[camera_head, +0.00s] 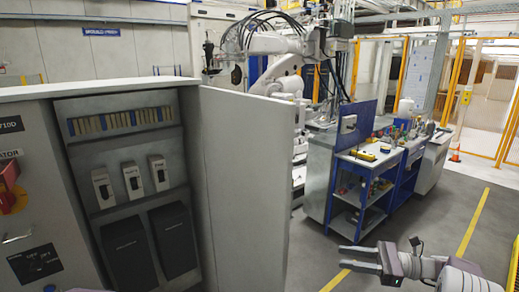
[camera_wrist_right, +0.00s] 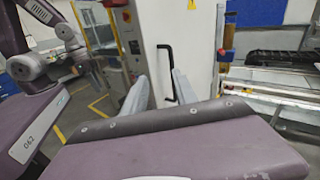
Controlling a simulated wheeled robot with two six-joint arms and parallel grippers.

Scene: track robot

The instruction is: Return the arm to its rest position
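My right gripper (camera_head: 341,257) is at the lower right of the head view, its two fingers pointing left with a clear gap between them. It is open and holds nothing. In the right wrist view both fingers (camera_wrist_right: 158,78) also stand apart with nothing between them. The right arm (camera_head: 455,275) comes in from the bottom right corner. My left gripper does not show clearly in either view.
An electrical cabinet (camera_head: 40,130) with its door (camera_head: 245,180) swung open fills the left. A blue and grey workbench (camera_head: 345,170) with small items stands beyond the gripper. Grey floor (camera_head: 425,215) with a yellow line lies clear around the gripper.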

